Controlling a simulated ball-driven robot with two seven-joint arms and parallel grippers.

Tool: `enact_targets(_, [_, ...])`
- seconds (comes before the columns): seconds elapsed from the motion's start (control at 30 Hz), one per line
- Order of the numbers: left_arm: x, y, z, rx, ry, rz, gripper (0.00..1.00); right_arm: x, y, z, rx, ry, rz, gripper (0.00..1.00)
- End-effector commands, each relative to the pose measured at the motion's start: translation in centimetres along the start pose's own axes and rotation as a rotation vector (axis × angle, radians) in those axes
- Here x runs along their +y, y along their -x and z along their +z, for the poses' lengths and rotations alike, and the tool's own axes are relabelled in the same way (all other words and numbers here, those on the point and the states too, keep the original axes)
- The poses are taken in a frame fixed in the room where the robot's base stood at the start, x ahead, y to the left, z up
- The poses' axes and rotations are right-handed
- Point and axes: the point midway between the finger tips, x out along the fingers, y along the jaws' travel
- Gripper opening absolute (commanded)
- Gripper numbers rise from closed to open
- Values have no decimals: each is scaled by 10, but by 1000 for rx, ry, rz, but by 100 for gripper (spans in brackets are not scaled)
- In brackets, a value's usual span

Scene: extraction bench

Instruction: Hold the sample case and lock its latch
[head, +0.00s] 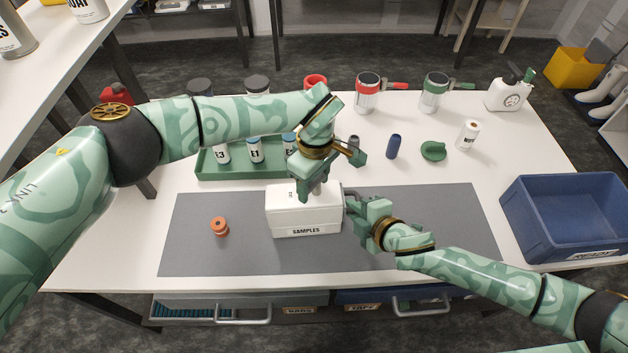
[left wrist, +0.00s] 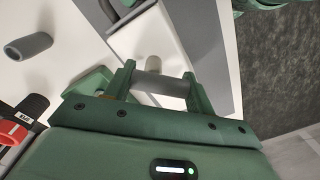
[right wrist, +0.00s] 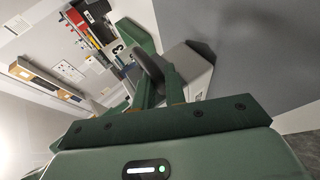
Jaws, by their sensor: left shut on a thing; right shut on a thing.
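The white sample case (head: 303,219), labelled SAMPLES, stands on the grey mat, its lid down. My left gripper (head: 314,193) reaches down over its lid. In the left wrist view my left gripper (left wrist: 160,84) is shut on a grey cylindrical piece (left wrist: 165,86), which looks like the latch's grip. A pale round knob (left wrist: 153,63) shows just beyond it. My right gripper (head: 350,200) is at the case's right side. In the right wrist view it is shut on a dark grey side handle (right wrist: 150,66), beside the case wall (right wrist: 190,68). Whether the latch is locked is hidden.
An orange spool (head: 219,226) lies left of the case on the mat (head: 420,220). A green tray (head: 235,172) with labelled jars stands behind. A blue crate (head: 565,215) is at the right. A blue cylinder (head: 394,146) and green dish (head: 433,151) stand behind right.

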Motion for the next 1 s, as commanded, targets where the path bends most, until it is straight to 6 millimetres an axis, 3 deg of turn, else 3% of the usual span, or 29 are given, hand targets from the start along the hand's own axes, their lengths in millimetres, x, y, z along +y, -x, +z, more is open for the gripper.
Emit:
enact_targets(0.6, [1,0,-4,-1,-543,35,32,1,0,0,0,0,2,0])
enact_targets(1.0, [2,0,-5,-1,-776,50,32,1,0,0,-1,1,2,0])
